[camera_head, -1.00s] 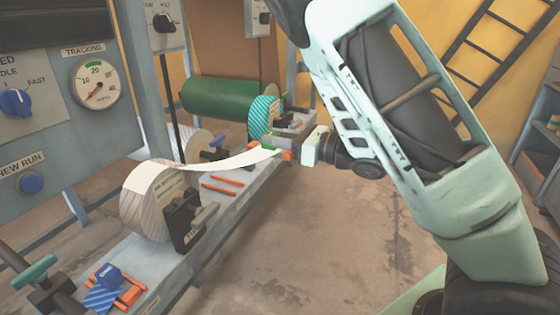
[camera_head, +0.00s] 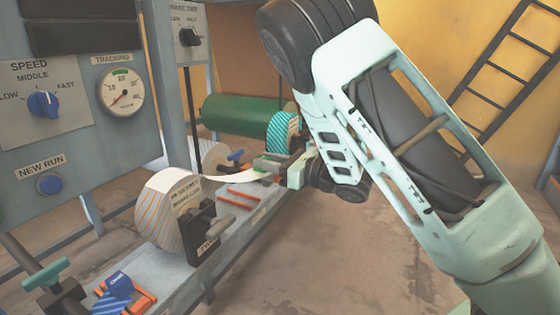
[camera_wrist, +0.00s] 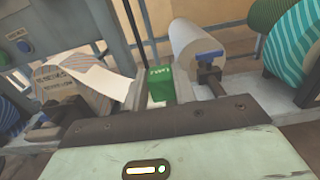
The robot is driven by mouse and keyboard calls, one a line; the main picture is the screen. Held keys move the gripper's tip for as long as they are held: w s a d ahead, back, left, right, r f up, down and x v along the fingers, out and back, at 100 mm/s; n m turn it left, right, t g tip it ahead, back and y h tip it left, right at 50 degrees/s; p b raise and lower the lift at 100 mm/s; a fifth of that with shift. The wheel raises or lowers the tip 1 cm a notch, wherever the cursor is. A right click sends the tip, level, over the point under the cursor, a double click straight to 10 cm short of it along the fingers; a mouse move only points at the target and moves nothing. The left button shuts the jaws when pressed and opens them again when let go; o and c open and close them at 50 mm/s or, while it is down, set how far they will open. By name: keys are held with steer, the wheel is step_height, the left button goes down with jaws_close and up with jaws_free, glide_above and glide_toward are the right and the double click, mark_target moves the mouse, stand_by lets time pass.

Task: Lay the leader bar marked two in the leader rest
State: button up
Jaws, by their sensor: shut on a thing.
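The leader bar (camera_wrist: 160,83) is a green block with small white lettering, too blurred to read; the wrist view shows it between my fingers. My gripper (camera_head: 277,167) is shut on it above the far part of the bench. The bar's green end (camera_head: 262,172) also shows in the head view. A white paper strip (camera_head: 232,178) runs from the bar to the orange-striped roll (camera_head: 165,210) on the stand marked TWO (camera_head: 207,247). A pair of orange rails (camera_head: 240,195), seemingly the leader rest, lies empty on the bench, nearer than my gripper. The bar is apart from them.
A teal-striped roll (camera_head: 282,132) and a green cylinder (camera_head: 232,114) stand behind my gripper. A blue bar (camera_head: 118,285) lies at other orange rails on the near bench. The control panel (camera_head: 50,130) borders the bench on the left; open floor lies right.

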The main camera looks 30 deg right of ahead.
steer(key=w+a+f+b, duration=0.1)
steer(key=w+f, duration=0.1)
steer(key=w+a+f+b, duration=0.3)
steer(key=w+f, duration=0.1)
steer(key=f, duration=0.1)
steer(key=shift+w+a+b, duration=0.3)
steer(key=shift+w+a, duration=0.05)
steer(key=shift+a, duration=0.05)
steer(key=shift+f+b, duration=1.05)
steer(key=shift+f, duration=0.3)
steer(key=o, duration=1.1)
steer(key=shift+p+v, duration=2.2)
steer(key=shift+v, duration=6.5)
